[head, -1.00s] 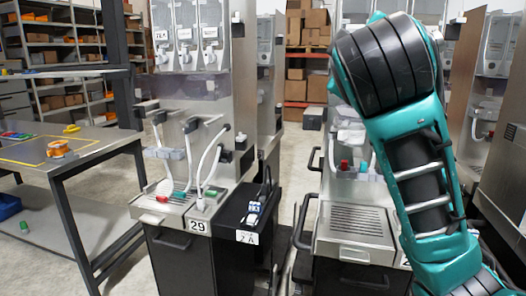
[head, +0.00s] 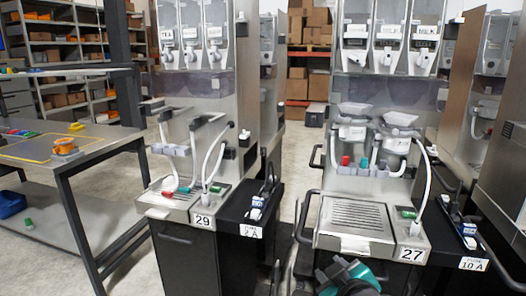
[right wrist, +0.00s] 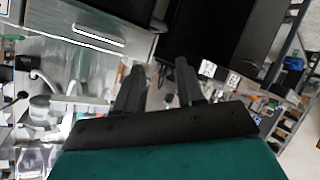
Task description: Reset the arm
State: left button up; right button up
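My right arm (head: 347,277) shows only as a teal and black part at the bottom edge of the head view, in front of the dispenser station marked 27 (head: 365,226). In the right wrist view my right gripper (right wrist: 160,68) has its two dark fingers apart, with nothing between them. My left gripper is in neither view.
Dispenser station 29 (head: 183,205) stands left of station 27, with a narrow floor gap between. A metal table (head: 100,140) holding an orange item (head: 64,146) is at the left. Shelves and stacked boxes (head: 308,60) stand behind.

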jog(key=s+d+f+m+g, duration=0.1)
jog(key=s+d+f+m, duration=0.1)
jog(key=s+f, duration=0.8)
jog(key=s+d+f+m+g, duration=0.1)
jog(key=s+f+m, duration=0.1)
jog(key=s+f, duration=0.7)
jog(key=shift+s+d+f+m+y, duration=0.35)
jog(key=shift+s+f+m+y, duration=0.05)
jog(key=shift+s, duration=0.55)
